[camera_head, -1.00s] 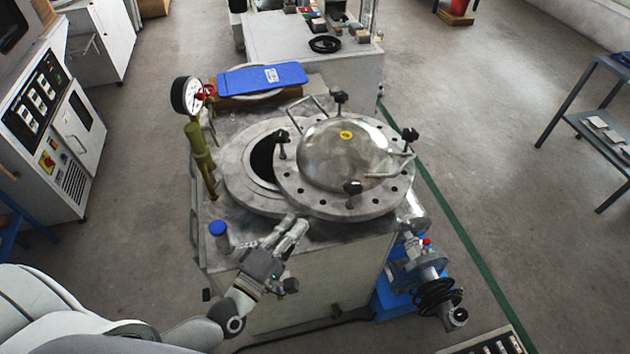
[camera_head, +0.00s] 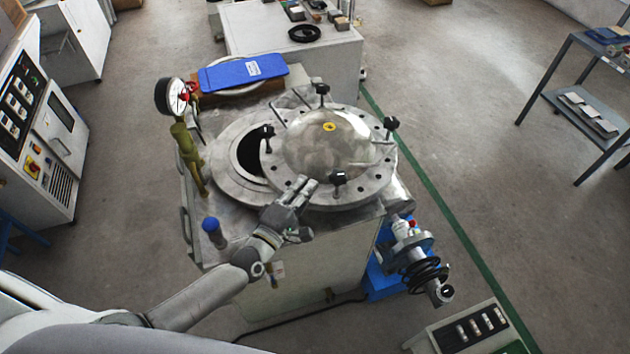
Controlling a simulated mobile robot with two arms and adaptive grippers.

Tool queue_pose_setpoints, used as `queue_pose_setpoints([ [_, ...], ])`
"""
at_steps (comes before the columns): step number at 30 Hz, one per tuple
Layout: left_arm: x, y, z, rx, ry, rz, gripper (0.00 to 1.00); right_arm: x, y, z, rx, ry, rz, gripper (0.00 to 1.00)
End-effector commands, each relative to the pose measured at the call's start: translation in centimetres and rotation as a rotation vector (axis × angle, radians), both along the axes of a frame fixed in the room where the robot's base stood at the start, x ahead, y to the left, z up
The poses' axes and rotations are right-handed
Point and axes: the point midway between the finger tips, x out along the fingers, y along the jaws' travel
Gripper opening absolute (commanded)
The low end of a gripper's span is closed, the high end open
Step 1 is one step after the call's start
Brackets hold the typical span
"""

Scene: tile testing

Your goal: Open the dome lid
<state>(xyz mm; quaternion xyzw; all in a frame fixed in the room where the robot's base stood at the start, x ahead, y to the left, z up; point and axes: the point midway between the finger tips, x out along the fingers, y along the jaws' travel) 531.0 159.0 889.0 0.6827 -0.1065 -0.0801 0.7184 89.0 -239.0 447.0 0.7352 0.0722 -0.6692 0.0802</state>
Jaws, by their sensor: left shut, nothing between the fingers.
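The dome lid (camera_head: 325,150) is a silver metal dome on a round flange with black knobs and bar handles. It sits shifted to the right on the vessel rim (camera_head: 228,150), so a dark crescent of the opening (camera_head: 252,155) shows at its left. My left gripper (camera_head: 306,184) is shut and empty, with its fingertips at the front left edge of the lid flange. I cannot tell whether they touch it. My right gripper is not in view.
A pressure gauge (camera_head: 171,97) stands on a brass fitting at the left of the machine. A blue case (camera_head: 243,72) lies behind the vessel. A blue-capped post (camera_head: 211,226) rises at the front left corner. A pipe valve (camera_head: 412,250) sticks out at the right.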

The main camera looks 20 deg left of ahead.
Motion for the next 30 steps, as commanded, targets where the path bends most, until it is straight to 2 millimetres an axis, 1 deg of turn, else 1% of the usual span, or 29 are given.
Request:
queue_pose_setpoints([
  [1,0.4,-0.8,0.4,-0.002,0.001,0.0,0.0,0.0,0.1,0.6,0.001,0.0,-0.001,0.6],
  [6,1.1,-2.0,0.3,-0.001,0.0,0.0,0.0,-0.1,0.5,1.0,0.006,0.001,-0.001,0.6],
  [22,1.3,-2.5,0.2,-0.001,0.0,0.003,0.0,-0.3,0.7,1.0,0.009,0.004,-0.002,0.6],
  [26,1.4,-3.1,0.2,-0.003,0.0,0.016,0.0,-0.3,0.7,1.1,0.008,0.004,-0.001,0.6],
  [30,1.7,-4.3,0.3,-0.007,0.002,0.044,0.0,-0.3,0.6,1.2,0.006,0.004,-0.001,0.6],
])
